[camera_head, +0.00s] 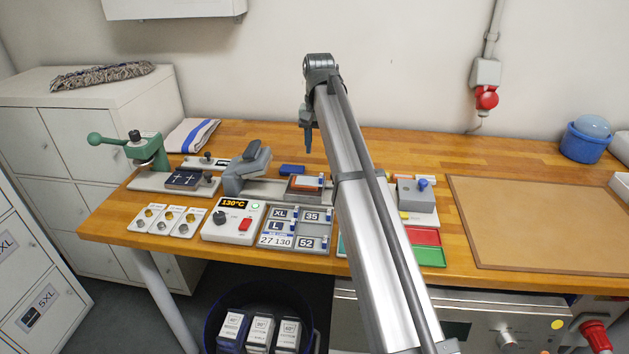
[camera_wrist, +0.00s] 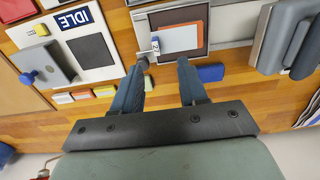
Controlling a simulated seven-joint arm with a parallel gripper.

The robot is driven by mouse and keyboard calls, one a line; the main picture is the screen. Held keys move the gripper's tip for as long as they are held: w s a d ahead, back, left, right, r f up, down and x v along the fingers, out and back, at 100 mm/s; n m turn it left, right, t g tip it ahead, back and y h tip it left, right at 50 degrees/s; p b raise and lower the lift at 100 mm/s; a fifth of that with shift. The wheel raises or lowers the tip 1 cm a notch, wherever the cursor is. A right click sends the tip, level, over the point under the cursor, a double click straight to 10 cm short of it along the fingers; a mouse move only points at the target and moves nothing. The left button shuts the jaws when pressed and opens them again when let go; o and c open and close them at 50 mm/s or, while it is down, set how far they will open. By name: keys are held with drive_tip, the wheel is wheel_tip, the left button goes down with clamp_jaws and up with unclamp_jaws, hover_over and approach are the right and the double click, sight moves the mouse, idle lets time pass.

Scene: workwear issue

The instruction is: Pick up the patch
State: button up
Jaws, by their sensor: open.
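A flat pale rectangle with an orange edge (camera_wrist: 180,38), which looks like the patch, lies in a dark-framed tray (camera_wrist: 207,22) in the wrist view. In the head view the orange-edged piece (camera_head: 305,184) lies on the bench, left of my arm. A small white and blue piece (camera_wrist: 155,44) is at its corner. My gripper (camera_wrist: 161,68) is open, with nothing between its fingers. It points down towards the near side of the tray in the wrist view, apart from the patch. In the head view my gripper (camera_head: 308,150) is above the bench; my arm hides part of the bench.
A grey press (camera_head: 247,168) stands left of the tray. A blue block (camera_wrist: 211,72) lies beside the right finger in the wrist view. A device marked IDLE (camera_wrist: 75,50) is at left there. A brown board (camera_head: 540,220) is clear at right.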

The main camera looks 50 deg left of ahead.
hover_over(321, 177)
drive_tip(key=f, duration=0.4)
drive_tip(key=shift+s+a+f, duration=0.1)
drive_tip(key=shift+s+a, duration=0.1)
drive_tip(key=shift+a, duration=0.1)
drive_tip(key=f, duration=0.2)
drive_tip(key=d+f, duration=0.1)
drive_tip(key=f, duration=0.1)
drive_tip(key=shift+w, duration=0.15)
drive_tip(key=shift+a+f, duration=0.1)
drive_tip(key=shift+f, duration=0.45)
clamp_jaws()
